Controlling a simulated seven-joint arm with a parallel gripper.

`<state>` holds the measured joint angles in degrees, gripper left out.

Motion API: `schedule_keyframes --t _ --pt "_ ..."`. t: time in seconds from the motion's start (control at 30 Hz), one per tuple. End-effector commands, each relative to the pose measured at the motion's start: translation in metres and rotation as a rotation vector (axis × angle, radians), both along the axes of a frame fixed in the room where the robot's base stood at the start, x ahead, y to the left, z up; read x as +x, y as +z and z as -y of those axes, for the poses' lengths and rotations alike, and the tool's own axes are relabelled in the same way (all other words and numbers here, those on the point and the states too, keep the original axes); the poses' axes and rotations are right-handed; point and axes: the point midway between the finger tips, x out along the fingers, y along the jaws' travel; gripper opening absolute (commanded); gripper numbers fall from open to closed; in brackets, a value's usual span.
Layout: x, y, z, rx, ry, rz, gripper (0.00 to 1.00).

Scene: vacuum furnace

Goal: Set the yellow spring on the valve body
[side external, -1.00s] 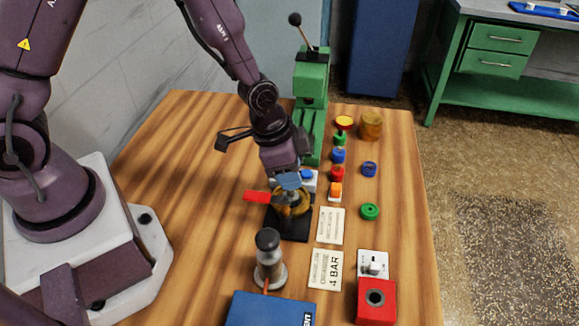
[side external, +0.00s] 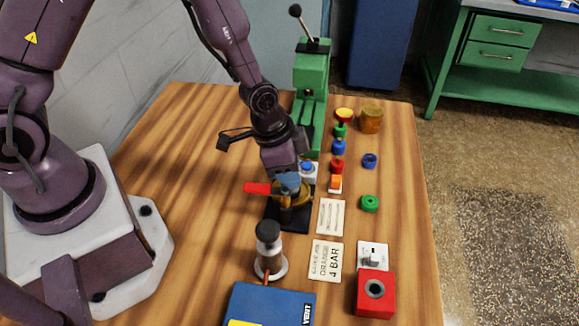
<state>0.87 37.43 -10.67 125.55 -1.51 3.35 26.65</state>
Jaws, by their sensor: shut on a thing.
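The valve body (side external: 303,196) is a brass-coloured part with a red lever (side external: 257,188), standing on a black base (side external: 297,222). My gripper (side external: 288,182) points down right over it, its blue fingers overlapping the top of the brass part in the picture. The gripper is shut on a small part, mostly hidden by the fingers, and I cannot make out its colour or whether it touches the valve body. I cannot clearly pick out the yellow spring anywhere.
A green press (side external: 311,85) stands behind. A column of small coloured parts (side external: 339,147), an amber jar (side external: 371,120) and blue (side external: 370,160) and green (side external: 369,203) rings lie to the right. A grey cylinder (side external: 269,250), blue box (side external: 268,305) and red box (side external: 375,293) are in front.

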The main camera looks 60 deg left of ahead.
Motion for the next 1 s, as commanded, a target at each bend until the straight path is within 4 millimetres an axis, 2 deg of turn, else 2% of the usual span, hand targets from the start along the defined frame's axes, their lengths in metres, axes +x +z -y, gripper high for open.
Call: schedule_keyframes --t 0.5,1.0 --pt "0.000 -0.014 0.000 0.000 0.000 0.000 0.12" --pt "0.000 -0.016 0.000 0.000 0.000 0.000 0.12"
